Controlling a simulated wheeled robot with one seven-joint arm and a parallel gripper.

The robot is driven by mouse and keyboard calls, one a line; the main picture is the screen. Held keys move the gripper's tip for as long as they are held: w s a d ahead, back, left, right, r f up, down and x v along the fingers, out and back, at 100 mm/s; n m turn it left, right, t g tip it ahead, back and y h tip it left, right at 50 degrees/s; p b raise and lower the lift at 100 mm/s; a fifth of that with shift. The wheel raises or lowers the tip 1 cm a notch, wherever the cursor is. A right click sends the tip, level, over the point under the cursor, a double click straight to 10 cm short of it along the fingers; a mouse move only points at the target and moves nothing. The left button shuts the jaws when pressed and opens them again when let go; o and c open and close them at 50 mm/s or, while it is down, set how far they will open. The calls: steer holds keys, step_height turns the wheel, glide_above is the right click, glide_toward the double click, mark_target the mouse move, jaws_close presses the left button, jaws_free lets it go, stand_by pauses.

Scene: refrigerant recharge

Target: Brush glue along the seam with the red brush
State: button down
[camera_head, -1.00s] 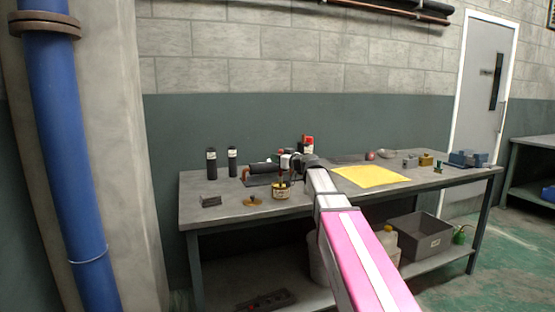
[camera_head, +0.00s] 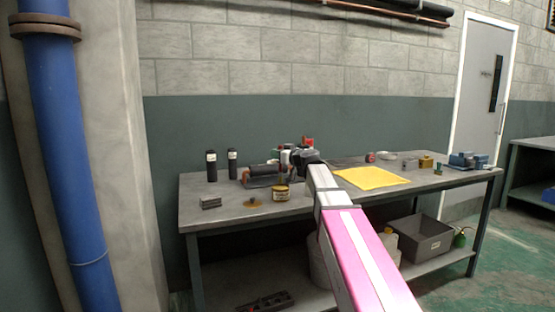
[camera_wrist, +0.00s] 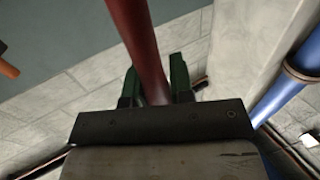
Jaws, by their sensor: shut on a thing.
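My gripper (camera_wrist: 156,85) is shut on the red brush (camera_wrist: 138,38) in the wrist view, its green fingers on either side of the handle. The bristles are out of that view. In the head view my gripper (camera_head: 290,157) is over the bench, at the right end of a black tube (camera_head: 262,170) lying on a low support. I cannot make out the seam, or whether the brush touches the tube. An open yellow-labelled tin (camera_head: 281,194), likely the glue, stands in front of the tube, clear of my gripper.
The bench (camera_head: 330,198) also holds two upright black cylinders (camera_head: 211,166), a grey block (camera_head: 211,203), a small brass-coloured piece (camera_head: 253,204) and a yellow cloth (camera_head: 371,178). A red can (camera_head: 308,142) stands behind my gripper.

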steer(key=shift+r, duration=2.1)
